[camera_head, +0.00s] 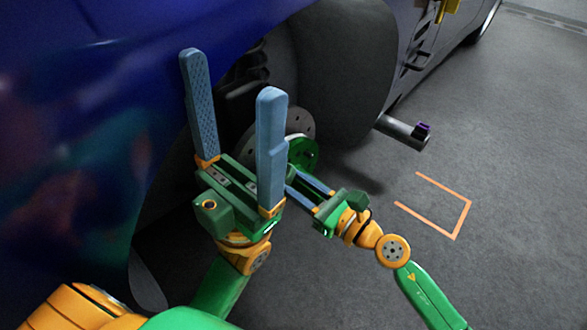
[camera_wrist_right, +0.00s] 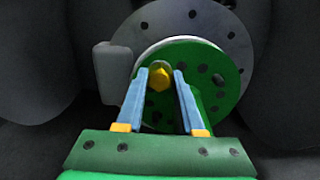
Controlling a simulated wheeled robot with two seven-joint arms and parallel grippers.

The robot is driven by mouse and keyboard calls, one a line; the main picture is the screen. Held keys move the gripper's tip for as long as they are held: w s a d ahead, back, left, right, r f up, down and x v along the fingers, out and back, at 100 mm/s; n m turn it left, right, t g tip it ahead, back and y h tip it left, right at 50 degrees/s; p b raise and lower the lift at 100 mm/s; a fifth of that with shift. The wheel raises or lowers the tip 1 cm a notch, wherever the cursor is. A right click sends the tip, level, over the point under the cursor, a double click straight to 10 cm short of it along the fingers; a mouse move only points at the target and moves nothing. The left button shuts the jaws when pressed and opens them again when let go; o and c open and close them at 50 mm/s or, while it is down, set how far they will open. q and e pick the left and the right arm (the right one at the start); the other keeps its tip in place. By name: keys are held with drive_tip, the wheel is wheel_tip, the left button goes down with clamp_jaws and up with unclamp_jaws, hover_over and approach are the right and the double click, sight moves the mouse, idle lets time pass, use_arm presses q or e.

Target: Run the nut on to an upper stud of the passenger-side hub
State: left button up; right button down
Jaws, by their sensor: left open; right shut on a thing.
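The hub (camera_head: 305,154) is a green disc with dark round spots, in front of a grey brake disc in the wheel arch. It fills the middle of the right wrist view (camera_wrist_right: 213,62). A yellow nut (camera_wrist_right: 160,77) is between the fingertips of my right gripper (camera_wrist_right: 160,72), in front of the hub's upper left part. I cannot tell whether it touches a stud; the studs are not clearly seen. In the head view my right gripper (camera_head: 308,183) reaches the hub, and the nut is hidden. My left gripper (camera_head: 231,75) is open, empty and pointing up, nearer the camera.
The blue car body (camera_head: 100,100) fills the left. The dark wheel arch liner (camera_head: 345,65) surrounds the hub from above. A grey cylinder (camera_head: 402,131) with a purple end juts out at the right. An orange outline (camera_head: 462,210) marks the clear grey floor.

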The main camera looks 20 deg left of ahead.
drive_tip(key=shift+s+a+f, duration=0.1)
drive_tip(key=shift+f, duration=0.05)
drive_tip(key=c, duration=0.8)
unclamp_jaws()
drive_tip(key=shift+o, duration=0.2)
drive_tip(key=n+b, duration=0.5)
drive_tip(key=n, duration=0.7)
